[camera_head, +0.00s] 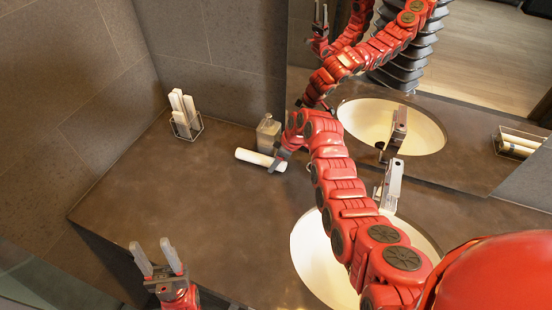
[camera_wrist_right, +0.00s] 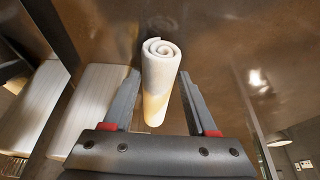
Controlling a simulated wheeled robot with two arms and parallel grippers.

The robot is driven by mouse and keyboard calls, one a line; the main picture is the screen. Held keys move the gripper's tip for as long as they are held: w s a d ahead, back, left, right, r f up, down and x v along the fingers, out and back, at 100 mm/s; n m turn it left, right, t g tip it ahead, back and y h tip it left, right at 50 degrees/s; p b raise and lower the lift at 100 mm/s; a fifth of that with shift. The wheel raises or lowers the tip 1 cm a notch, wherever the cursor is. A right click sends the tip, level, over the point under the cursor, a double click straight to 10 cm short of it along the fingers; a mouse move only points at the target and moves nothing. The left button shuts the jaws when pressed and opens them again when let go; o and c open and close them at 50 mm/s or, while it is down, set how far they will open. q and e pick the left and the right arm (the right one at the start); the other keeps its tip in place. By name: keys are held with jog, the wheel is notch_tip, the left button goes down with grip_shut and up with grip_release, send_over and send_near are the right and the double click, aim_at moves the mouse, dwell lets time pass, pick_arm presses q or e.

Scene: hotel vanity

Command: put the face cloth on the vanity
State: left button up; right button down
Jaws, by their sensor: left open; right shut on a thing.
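The face cloth (camera_head: 254,157) is a white roll at the wall side of the dark brown vanity top (camera_head: 200,200). My right gripper (camera_head: 276,164) is shut on its right end in the head view. In the right wrist view the rolled cloth (camera_wrist_right: 161,75) stands out from between the two fingers of my right gripper (camera_wrist_right: 158,88), its spiral end facing away. The cloth is on or just above the vanity; I cannot tell whether it touches. My left gripper (camera_head: 159,258) is open and empty at the front left edge of the vanity.
A soap dispenser (camera_head: 267,132) stands just behind the cloth. A wire rack (camera_head: 188,133) with several white rolls is at the back left corner. A basin (camera_head: 312,262) and tap (camera_head: 390,186) are on the right, below the mirror (camera_head: 480,120). The vanity's left part is clear.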

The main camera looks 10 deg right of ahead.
jog(key=shift+f, duration=0.25)
jog(key=shift+c, duration=2.3)
grip_release()
jog(key=shift+r, duration=0.1)
jog(key=shift+r, duration=0.25)
jog(key=shift+d, duration=0.1)
jog(key=v, duration=1.1)
jog(key=shift+r+p, duration=0.3)
jog(key=shift+r, duration=0.1)
